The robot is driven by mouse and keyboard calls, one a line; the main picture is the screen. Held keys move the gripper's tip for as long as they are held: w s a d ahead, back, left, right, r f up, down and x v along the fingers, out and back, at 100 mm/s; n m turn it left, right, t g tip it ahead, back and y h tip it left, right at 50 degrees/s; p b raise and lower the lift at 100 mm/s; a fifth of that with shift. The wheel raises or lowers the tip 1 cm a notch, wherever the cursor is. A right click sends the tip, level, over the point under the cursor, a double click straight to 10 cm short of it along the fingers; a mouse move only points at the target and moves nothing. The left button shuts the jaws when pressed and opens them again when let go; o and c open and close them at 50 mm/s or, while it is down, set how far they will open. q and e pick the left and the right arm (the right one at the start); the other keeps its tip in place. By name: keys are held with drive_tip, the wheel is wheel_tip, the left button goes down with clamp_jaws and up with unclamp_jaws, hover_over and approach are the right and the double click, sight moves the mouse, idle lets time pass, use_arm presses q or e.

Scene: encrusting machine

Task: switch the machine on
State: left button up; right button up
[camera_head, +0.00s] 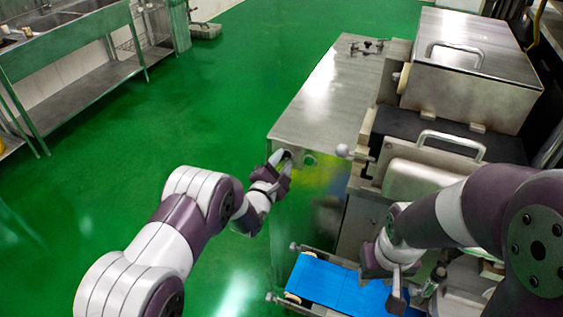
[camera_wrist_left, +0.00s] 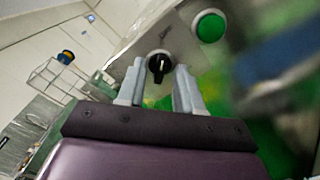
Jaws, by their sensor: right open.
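The machine's steel cabinet (camera_head: 322,105) stands at centre right in the head view. In the left wrist view its panel carries a black rotary knob (camera_wrist_left: 158,62) with a pale pointer mark, and a green round button (camera_wrist_left: 209,26) to its upper right. My left gripper (camera_head: 279,158) is at this panel, below the cabinet's top edge. Its fingers are apart in the left wrist view (camera_wrist_left: 158,80), one on each side of the knob, with gaps visible; I cannot tell exact depth. My right gripper (camera_head: 386,284) is open and empty above the blue conveyor belt (camera_head: 325,282).
The machine's hopper box with a handle (camera_head: 468,85) rises at the right. A steel sink bench (camera_head: 75,55) stands at the upper left. The green floor (camera_head: 190,110) between is clear. A blurred dark blue shape (camera_wrist_left: 270,60) shows right of the panel in the wrist view.

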use_arm(q)
drive_tip(key=shift+s+r, duration=0.1)
drive_tip(key=shift+s, duration=0.05)
clamp_jaws()
